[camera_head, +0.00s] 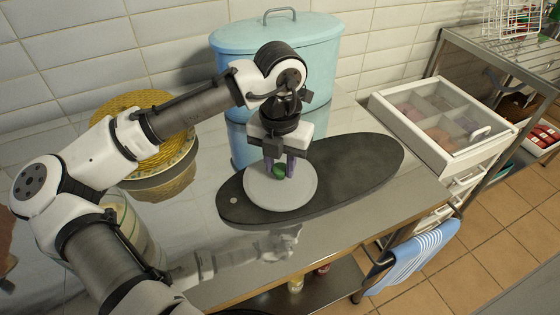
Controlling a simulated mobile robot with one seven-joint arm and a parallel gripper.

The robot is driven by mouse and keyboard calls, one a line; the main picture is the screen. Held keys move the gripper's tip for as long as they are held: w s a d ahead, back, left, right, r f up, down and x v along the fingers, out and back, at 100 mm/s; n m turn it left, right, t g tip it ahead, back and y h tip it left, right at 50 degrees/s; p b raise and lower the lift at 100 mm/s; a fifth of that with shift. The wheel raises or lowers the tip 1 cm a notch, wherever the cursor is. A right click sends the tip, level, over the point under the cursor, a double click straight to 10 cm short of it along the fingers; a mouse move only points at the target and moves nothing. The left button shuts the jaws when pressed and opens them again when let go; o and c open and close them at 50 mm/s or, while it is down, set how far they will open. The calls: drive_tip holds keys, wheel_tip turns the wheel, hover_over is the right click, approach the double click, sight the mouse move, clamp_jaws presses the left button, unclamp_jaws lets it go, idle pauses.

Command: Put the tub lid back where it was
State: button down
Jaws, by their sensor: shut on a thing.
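A round light grey lid (262,192) with a green knob (280,169) is at the left part of a dark oval board (345,165) on the steel table. My gripper (280,168) points down over the lid, its purple fingers shut on the green knob. I cannot tell whether the lid touches the board or hangs just above it. A large light blue tub (325,75) stands behind my gripper against the wall, with a blue cover and a metal handle on top. My arm and gripper hide part of its front.
A yellow woven basket (130,105) stands at the left behind my arm. A glass container (125,215) is partly hidden by my arm. A white drawer unit (450,125) is at the right, and a striped blue cloth (420,255) hangs at the table's right end. The right part of the board is bare.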

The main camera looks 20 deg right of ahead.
sight(280, 168)
drive_tip(key=shift+f, duration=0.1)
drive_tip(key=c, duration=1.1)
unclamp_jaws()
wheel_tip(280, 168, up, 12)
drive_tip(key=shift+r, duration=0.15)
